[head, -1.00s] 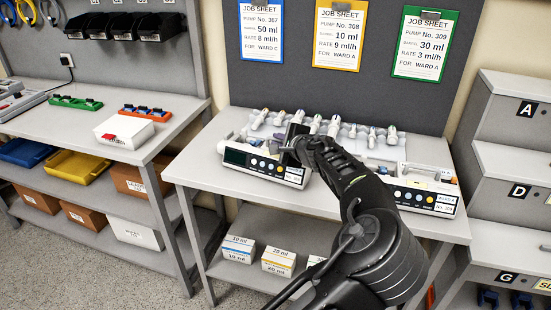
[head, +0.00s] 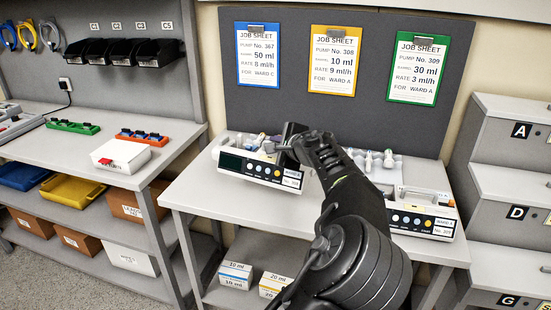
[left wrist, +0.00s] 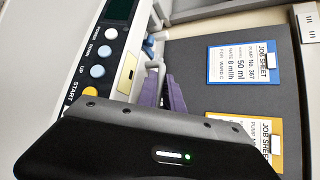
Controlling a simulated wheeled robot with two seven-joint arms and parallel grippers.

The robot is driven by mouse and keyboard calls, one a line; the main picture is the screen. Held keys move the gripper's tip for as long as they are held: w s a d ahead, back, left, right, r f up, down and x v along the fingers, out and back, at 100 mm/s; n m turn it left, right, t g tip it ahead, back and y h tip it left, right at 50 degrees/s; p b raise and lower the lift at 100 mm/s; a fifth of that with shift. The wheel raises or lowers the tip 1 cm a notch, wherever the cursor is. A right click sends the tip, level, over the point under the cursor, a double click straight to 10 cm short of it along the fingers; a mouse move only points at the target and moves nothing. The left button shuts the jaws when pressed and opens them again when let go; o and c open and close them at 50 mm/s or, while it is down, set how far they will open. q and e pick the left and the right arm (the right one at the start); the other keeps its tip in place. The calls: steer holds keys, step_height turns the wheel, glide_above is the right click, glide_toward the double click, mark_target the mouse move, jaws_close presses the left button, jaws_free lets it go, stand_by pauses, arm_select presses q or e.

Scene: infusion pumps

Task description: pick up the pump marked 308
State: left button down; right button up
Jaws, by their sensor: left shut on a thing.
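A white pump (head: 250,168) with a dark screen and a row of buttons is at the left part of the middle table. The small label (head: 292,178) at its right end seems to read 308, but is hard to make out. My left gripper (head: 282,146) is shut on this pump from above, at its top, and holds it a little above the table. In the left wrist view the pump's button panel (left wrist: 110,45) fills the upper left, close to the gripper. My right gripper is not in view.
Another pump (head: 422,222) stands at the table's (head: 190,195) right end, partly behind my arm. Several syringes lie at the back of the table. A backboard with job sheets (head: 331,62) rises behind. Grey stepped shelves (head: 515,160) stand right; a workbench stands left.

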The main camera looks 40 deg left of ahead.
mark_target(276, 154)
arm_select(q)
steer(key=shift+r, duration=1.55)
